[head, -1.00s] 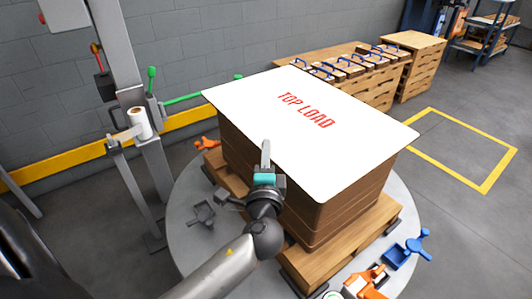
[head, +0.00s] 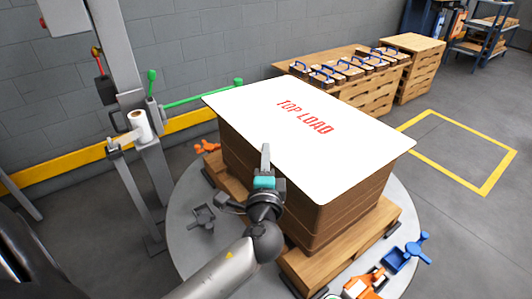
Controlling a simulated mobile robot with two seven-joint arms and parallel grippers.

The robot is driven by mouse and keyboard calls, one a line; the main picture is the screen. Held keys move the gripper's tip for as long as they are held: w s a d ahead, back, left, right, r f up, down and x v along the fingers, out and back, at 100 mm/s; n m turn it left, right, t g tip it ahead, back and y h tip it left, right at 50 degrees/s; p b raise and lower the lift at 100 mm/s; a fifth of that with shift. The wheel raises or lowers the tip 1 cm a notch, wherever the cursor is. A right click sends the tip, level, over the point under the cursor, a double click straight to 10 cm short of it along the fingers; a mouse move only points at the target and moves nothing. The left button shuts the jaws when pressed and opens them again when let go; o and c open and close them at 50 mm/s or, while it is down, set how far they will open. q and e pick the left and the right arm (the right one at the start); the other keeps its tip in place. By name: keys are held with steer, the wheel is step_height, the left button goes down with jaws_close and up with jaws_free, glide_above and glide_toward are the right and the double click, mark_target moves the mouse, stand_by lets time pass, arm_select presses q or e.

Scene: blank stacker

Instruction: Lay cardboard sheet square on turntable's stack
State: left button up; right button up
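A white sheet (head: 300,150) marked TOP LOAD in red lies over the top of the brown stack (head: 340,212). The stack sits on a wooden pallet on the round grey turntable (head: 190,235). The sheet's edges run slightly past the stack at the left and right corners, and it looks nearly square to it. My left gripper (head: 265,160) is at the sheet's near left edge, with one finger visible against the white. The finger gap is hidden, so I cannot tell whether it grips the edge. My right gripper is out of view.
A wrapping column (head: 130,100) with a film roll (head: 140,125) stands at the left. Blue (head: 405,252) and orange (head: 365,285) clamps sit at the turntable's front right. Pallets with blue-handled items (head: 345,70) stand behind. A yellow floor square (head: 490,185) is clear at the right.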

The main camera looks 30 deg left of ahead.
arm_select(q)
steer(key=f+v, duration=0.1)
steer(key=v, duration=1.1)
steer(key=s+d+f+n+g+h, duration=0.1)
steer(key=s+f+n+g+h, duration=0.2)
steer(key=f, duration=0.6)
steer(key=s+d+f+n+g+h, duration=0.2)
steer(key=s+f+g, duration=0.3)
steer(key=f, duration=0.4)
steer(key=s+d+f+n+g+h, duration=0.2)
steer(key=s+f+n+g+h, duration=0.2)
steer(key=f, duration=0.6)
steer(key=shift+s+p, duration=0.2)
steer(key=shift+p, duration=0.2)
steer(key=shift+s+d+f+n+g+h, duration=0.15)
steer(key=shift+d+n+g+h, duration=0.15)
steer(key=shift+n+h, duration=0.1)
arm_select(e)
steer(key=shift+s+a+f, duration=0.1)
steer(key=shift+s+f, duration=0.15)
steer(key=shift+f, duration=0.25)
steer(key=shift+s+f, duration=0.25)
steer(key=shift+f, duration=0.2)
